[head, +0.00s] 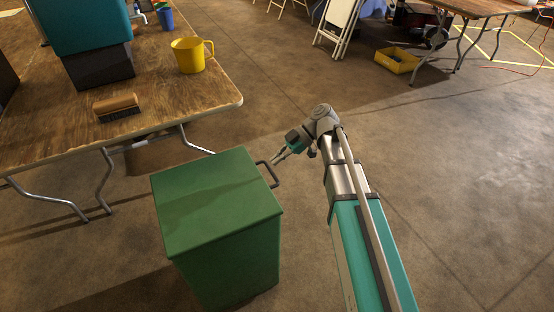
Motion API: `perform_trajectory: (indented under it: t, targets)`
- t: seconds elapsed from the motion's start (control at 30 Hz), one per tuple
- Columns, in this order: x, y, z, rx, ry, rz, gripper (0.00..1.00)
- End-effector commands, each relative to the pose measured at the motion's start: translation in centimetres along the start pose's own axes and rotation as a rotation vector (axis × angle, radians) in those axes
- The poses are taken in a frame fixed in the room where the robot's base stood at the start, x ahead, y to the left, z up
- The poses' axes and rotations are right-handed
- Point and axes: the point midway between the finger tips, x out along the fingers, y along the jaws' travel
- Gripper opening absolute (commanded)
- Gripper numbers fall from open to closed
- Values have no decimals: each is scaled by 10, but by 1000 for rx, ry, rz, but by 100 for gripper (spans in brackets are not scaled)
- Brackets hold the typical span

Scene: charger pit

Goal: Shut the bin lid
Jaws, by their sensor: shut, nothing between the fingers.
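A green bin (228,268) stands on the concrete floor in front of the wooden table. Its green lid (215,199) lies flat across the top, and I see no gap along its front edge. I cannot tell whether the fingertips touch the handle. The bin's inside and back are hidden.
The wooden table (180,105) behind the bin holds a brush (117,107), a yellow jug (190,55) and a blue cup (164,18). A yellow crate (397,60) sits on the floor further back. The floor to the right is clear.

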Motion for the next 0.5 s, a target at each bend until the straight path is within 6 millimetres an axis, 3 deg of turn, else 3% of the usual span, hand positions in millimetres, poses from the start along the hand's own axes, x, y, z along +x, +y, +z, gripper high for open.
perform_trajectory:
  t: [0.03, 0.5]
  targets:
    - [-4, 0, -6, -1, 4, 1, 0]
    - [-26, 0, 51, -1, 5, 3, 0]
